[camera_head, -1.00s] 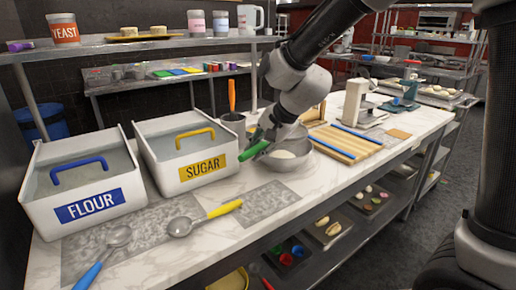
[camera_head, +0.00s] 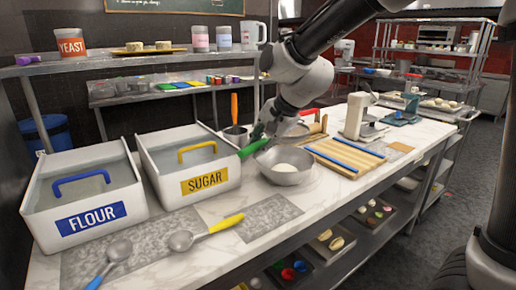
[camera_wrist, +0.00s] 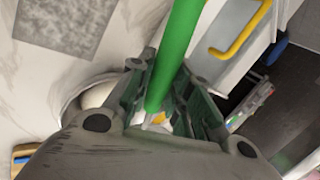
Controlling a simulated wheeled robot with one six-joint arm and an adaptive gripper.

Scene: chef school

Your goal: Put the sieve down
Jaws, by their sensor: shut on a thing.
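The sieve shows only as its green handle (camera_head: 254,147), which also runs up the middle of the wrist view (camera_wrist: 178,45). My gripper (camera_head: 262,131) is shut on this handle; the fingers (camera_wrist: 160,95) lie on both sides of it in the wrist view. The sieve's mesh end is hidden. The handle is held at the far left edge of a metal bowl (camera_head: 287,178), beside the sugar bin (camera_head: 165,178). Whether the sieve touches anything cannot be told.
A flour bin (camera_head: 130,208) stands left of the sugar bin. Two scoops, blue-handled (camera_head: 119,250) and yellow-handled (camera_head: 182,240), lie in front on the marble counter. A grey speckled patch (camera_head: 268,215) before the bowl is bare. A wooden board (camera_head: 345,152) lies to the right.

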